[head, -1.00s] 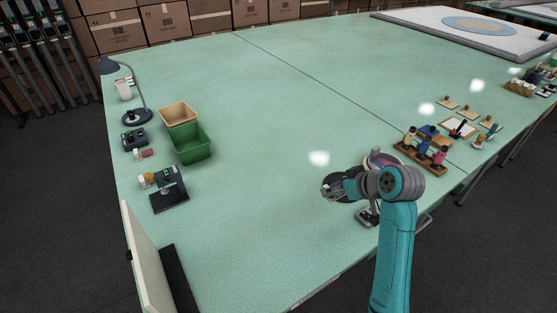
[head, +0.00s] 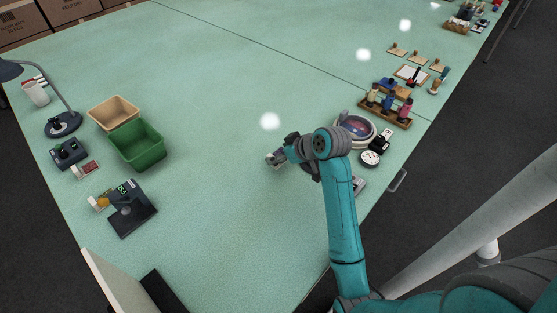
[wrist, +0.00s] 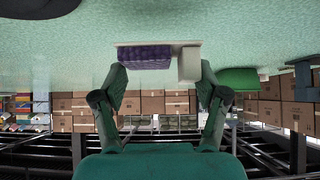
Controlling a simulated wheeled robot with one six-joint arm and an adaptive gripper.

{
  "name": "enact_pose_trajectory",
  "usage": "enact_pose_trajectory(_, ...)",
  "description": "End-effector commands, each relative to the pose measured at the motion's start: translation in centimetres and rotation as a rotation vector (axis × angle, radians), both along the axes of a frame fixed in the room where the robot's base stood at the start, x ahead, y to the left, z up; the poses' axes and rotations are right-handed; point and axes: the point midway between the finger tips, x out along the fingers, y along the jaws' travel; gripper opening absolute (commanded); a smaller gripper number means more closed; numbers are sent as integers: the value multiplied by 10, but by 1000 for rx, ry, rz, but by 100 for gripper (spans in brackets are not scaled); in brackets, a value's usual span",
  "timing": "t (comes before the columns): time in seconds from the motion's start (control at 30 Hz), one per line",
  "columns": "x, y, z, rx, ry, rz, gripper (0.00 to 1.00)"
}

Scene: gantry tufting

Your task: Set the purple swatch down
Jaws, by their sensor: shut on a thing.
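The purple swatch (wrist: 145,57) shows in the wrist view as a patterned purple piece along a pale board, with a cream block (wrist: 190,64) at its right end. My gripper (wrist: 162,75) is shut on it, with one finger at each side. In the head view my gripper (head: 272,159) is over the bare green table (head: 215,210), left of the round magnifier. The swatch is too small and too covered to make out there. Its exact height above the table cannot be told.
A tan bin (head: 113,112) and a green bin (head: 137,145) stand at the left, near a scale (head: 131,212) and a lamp (head: 62,122). A magnifier (head: 355,130) and a rack of spools (head: 385,108) stand at the right. The middle of the table is clear.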

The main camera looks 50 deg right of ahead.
Motion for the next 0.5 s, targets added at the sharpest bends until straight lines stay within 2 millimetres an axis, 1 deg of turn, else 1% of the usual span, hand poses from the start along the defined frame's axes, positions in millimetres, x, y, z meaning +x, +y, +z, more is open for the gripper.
enact_pose_trajectory(0.17, -1, 1, -15, 2, 2, -1, 48)
enact_pose_trajectory(0.33, -1, 1, -37, 2, 2, -1, 48)
enact_pose_trajectory(0.5, 0, 0, -39, 0, -1, 0, 48)
